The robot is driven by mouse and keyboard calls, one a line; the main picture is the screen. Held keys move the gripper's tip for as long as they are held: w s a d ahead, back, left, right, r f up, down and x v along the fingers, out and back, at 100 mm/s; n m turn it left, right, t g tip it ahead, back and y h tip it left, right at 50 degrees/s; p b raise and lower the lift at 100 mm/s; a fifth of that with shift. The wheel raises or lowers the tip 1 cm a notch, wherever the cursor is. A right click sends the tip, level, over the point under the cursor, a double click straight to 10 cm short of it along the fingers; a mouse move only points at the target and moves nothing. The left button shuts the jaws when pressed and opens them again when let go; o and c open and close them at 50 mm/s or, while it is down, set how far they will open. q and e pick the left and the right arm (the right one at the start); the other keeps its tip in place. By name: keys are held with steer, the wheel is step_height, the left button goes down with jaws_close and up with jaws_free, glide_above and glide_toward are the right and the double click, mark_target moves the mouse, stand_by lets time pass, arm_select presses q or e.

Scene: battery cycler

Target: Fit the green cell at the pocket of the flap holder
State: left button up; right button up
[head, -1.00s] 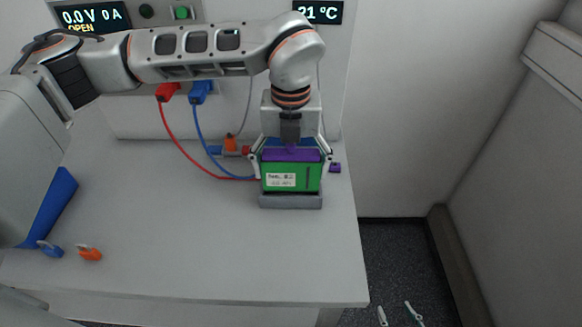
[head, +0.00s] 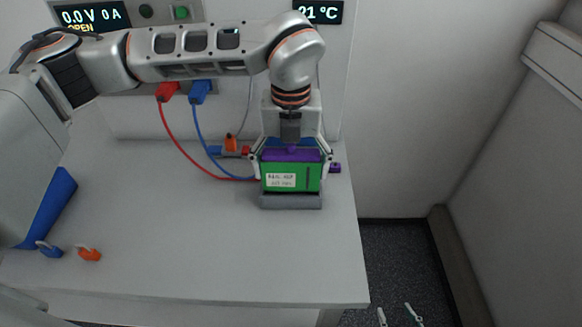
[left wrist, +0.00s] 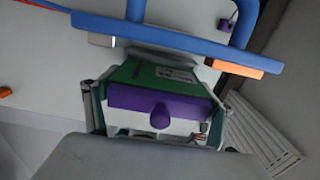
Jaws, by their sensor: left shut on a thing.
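The green cell (head: 291,180), with a white label and a purple top block (head: 290,155), is upright over the low grey base of the flap holder (head: 291,202). Its lower edge meets the base; how deep it sits I cannot tell. My left gripper (head: 290,152) is above, its fingers shut on both sides of the cell. In the left wrist view the cell (left wrist: 165,72) and its purple block (left wrist: 165,103) show between the fingers. A blue frame with an orange end (left wrist: 190,40) stands beyond the cell. My right gripper (head: 397,314) is low at right, fingertips apart, empty.
Red (head: 168,92) and blue (head: 201,92) plugs on the cycler have leads running to the holder's left side. A small purple piece (head: 335,168) is right of the holder. Blue (head: 49,249) and orange (head: 90,254) clips lie front left. The middle bench is clear.

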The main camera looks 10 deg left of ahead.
mark_target(291, 183)
arm_select(q)
steer(key=shift+f+b, duration=1.35)
steer(key=shift+f, duration=0.75)
stand_by(0.8)
stand_by(0.3)
steer(key=o, duration=1.7)
step_height(291, 183, up, 12)
steer(key=shift+s, duration=0.1)
